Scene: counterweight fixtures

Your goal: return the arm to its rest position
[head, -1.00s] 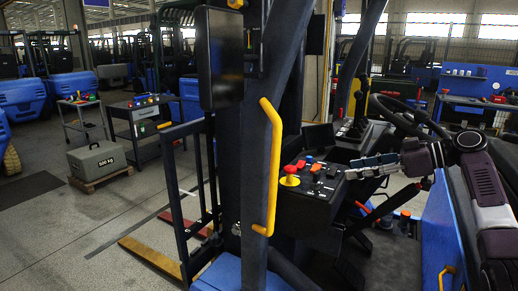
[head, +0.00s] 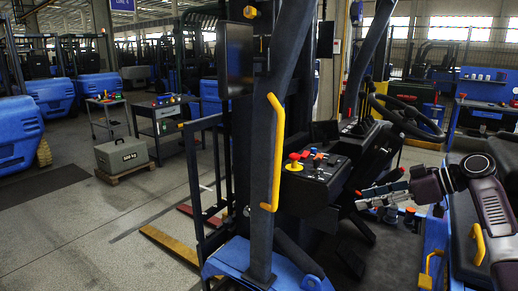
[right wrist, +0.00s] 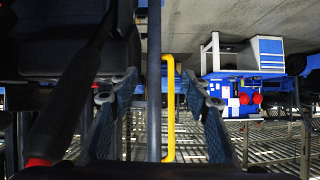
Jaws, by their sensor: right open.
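My right arm (head: 490,205) comes in from the right edge of the head view, bent at a dark elbow joint. Its right gripper (head: 383,194) points left, in front of and below the right side of the truck's control panel (head: 318,168), with a visible gap to it. In the right wrist view the two fingers of my right gripper (right wrist: 158,82) stand apart with nothing held. A yellow handrail (right wrist: 169,110) and a dark upright bar (right wrist: 154,110) show between them, farther off. My left gripper is not in view.
The truck's mast and yellow handrail (head: 278,150) stand left of the panel. The steering wheel (head: 405,115) is above my right gripper. A grey 500 kg weight (head: 121,154) sits on a pallet at left, by a tool cart (head: 160,130).

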